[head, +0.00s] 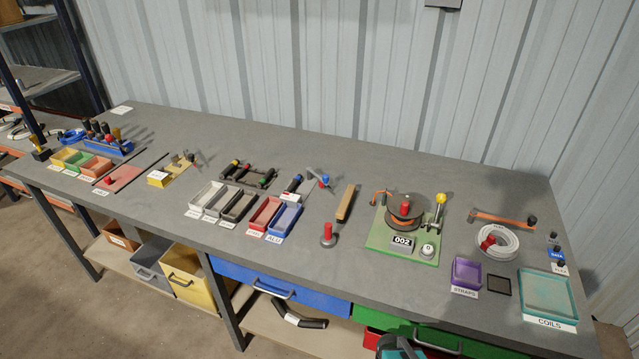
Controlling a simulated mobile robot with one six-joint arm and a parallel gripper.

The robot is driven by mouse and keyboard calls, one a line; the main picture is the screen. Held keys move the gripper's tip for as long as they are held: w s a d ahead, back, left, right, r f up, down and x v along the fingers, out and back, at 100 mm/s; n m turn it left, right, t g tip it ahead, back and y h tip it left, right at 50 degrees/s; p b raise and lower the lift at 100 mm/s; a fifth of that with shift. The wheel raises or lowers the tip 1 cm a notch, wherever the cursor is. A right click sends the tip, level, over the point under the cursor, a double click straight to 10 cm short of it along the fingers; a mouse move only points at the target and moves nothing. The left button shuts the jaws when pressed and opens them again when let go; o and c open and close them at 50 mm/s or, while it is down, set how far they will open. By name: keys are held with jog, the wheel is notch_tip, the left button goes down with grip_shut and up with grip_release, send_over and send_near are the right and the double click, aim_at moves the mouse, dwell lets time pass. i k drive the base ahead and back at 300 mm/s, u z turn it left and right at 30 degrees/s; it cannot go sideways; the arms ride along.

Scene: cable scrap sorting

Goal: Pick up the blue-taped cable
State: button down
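No cable with blue tape can be told for certain at this size. A dark rack (248,175) in the middle of the bench holds short dark pieces with small coloured marks, red and yellow among them. Just right of it lies a short dark piece with white and blue parts (292,186); whether the blue is tape I cannot tell. A blue coil (72,136) lies at the far left. My gripper is not in view. Only a teal and dark rounded part, probably of my arm, shows at the bottom edge.
Grey, red and blue trays (285,220) stand mid-bench, with a red-topped peg (328,235) to their right. A green board (402,248) carries a reel. A white coil (497,242), purple tray (466,273) and teal tray (548,297) are right. The bench's back strip is clear.

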aim_at(298, 177)
jog(key=z, duration=0.2)
jog(key=k, duration=1.05)
jog(key=u, duration=0.65)
jog(key=i, duration=1.4)
jog(key=z, duration=0.1)
